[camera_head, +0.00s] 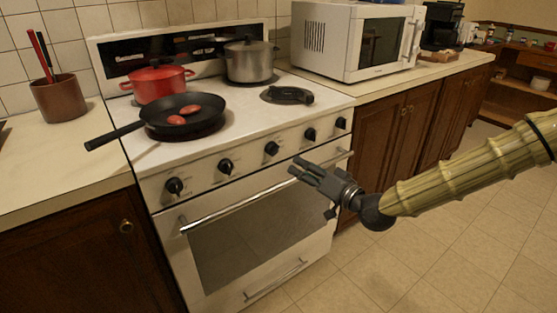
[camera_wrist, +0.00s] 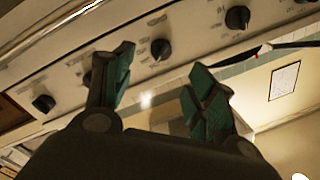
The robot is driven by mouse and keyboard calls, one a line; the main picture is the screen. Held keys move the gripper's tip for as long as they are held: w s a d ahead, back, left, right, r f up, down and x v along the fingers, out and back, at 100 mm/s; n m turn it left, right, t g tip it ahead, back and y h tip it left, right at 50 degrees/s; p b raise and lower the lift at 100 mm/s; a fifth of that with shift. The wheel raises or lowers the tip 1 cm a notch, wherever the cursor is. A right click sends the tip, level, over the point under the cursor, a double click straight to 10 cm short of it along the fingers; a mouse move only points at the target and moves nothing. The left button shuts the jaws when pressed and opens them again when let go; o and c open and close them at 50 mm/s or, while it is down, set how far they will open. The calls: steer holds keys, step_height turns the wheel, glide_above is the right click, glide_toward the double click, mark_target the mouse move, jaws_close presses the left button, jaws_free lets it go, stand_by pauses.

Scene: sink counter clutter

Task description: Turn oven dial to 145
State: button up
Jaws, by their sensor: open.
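The white oven (camera_head: 262,215) has a front panel with a row of black dials. From left to right in the head view they include the far left dial (camera_head: 174,186), the second dial (camera_head: 225,166), the middle dial (camera_head: 271,148), the fourth dial (camera_head: 310,134) and the far right dial (camera_head: 341,123). Their markings are too small to read. My gripper (camera_head: 296,168) is open and empty, in front of the panel and just below the middle dial. In the wrist view a dial (camera_wrist: 160,49) shows between and beyond the open fingertips (camera_wrist: 163,68), apart from them.
The oven handle (camera_head: 225,204) runs across the door below the dials, close to my gripper. A black pan (camera_head: 165,130) with red items, a red pot (camera_head: 158,84) and a steel pot (camera_head: 249,62) stand on the stove. The floor (camera_head: 370,275) in front is clear.

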mark_target(277, 152)
steer(key=x, duration=1.1)
steer(key=shift+d+r, duration=0.1)
steer(key=shift+r, duration=0.25)
steer(key=shift+b, duration=0.3)
steer(key=c, duration=1.1)
